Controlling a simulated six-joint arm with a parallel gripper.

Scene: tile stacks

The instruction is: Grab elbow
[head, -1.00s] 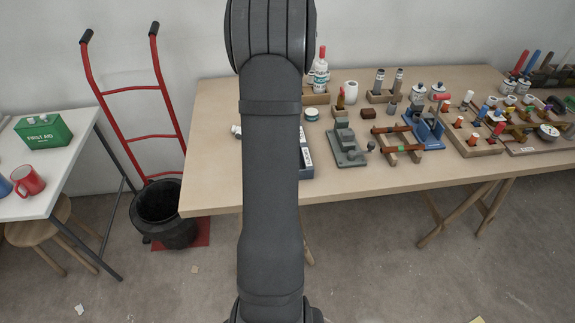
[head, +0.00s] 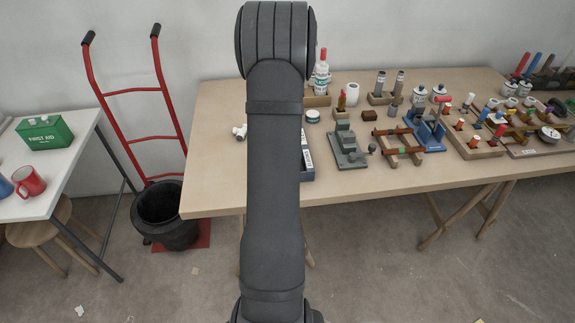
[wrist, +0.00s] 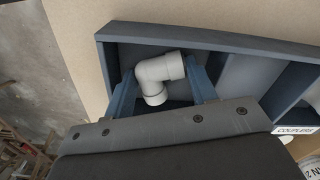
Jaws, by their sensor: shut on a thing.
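A white pipe elbow (wrist: 160,76) is between the two blue fingers of my gripper (wrist: 158,72) in the wrist view. My gripper is shut on it, one finger on each side. The elbow shows over an end compartment of a blue-grey tray (wrist: 250,42); how high it is above the tray floor cannot be told. In the head view my arm hides my gripper and most of the tray (head: 307,160). A white fitting (head: 239,132) shows at the arm's left edge there; I cannot tell whether it is the same elbow.
The tray has dividers and a label reading "COUPLERS" (wrist: 296,130). To its right on the wooden table (head: 215,185) stand a grey fixture (head: 346,150), a rack with brown bars (head: 400,150) and a blue holder (head: 427,132). The table's left part is mostly bare.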

